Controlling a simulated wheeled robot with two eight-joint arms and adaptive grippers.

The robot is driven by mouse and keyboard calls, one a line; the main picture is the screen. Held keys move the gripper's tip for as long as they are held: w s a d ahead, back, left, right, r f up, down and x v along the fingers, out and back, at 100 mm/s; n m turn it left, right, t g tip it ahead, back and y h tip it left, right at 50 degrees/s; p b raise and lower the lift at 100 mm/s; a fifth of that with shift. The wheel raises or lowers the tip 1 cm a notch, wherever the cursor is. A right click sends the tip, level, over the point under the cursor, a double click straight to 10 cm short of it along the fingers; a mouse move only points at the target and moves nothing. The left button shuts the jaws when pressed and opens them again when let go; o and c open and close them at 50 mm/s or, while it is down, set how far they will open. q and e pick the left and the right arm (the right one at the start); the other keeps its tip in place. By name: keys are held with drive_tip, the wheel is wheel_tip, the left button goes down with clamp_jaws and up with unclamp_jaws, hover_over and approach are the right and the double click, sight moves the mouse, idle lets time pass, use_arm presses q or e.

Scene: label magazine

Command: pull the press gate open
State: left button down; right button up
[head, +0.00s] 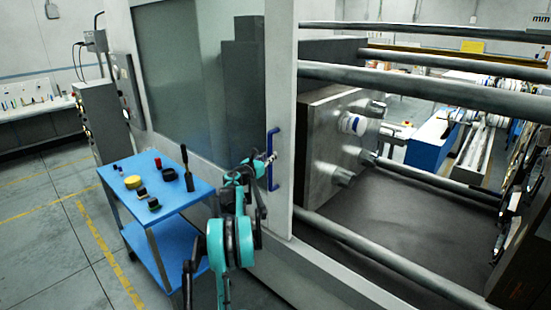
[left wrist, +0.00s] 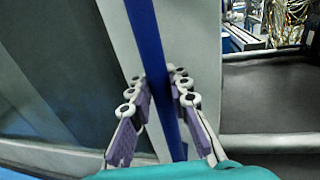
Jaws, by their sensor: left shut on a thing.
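The press gate (head: 190,70) is a light grey sliding frame with a large dark window, left of the open press space in the head view. Its blue upright handle (head: 272,150) is on the right frame post, and it also shows in the left wrist view (left wrist: 144,30) as a blue bar. My left gripper (head: 268,158) is at the middle of the handle. In the left wrist view its purple-padded fingers (left wrist: 160,100) lie on both sides of the bar, shut on it. My right gripper is not in view.
A blue cart (head: 150,190) with small items on top stands left of my arm, close to the gate. Right of the gate post are the press bars (head: 420,85) and a steel plate block (head: 325,130). The floor at the left has yellow lines.

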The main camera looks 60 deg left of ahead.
use_arm(q)
drive_tip(key=shift+s+a+f, duration=0.1)
drive_tip(key=shift+s+a, duration=0.05)
drive_tip(key=shift+s, duration=0.05)
drive_tip(key=c, duration=1.4)
unclamp_jaws()
drive_tip(key=shift+s, duration=0.1)
drive_tip(key=v, duration=1.2)
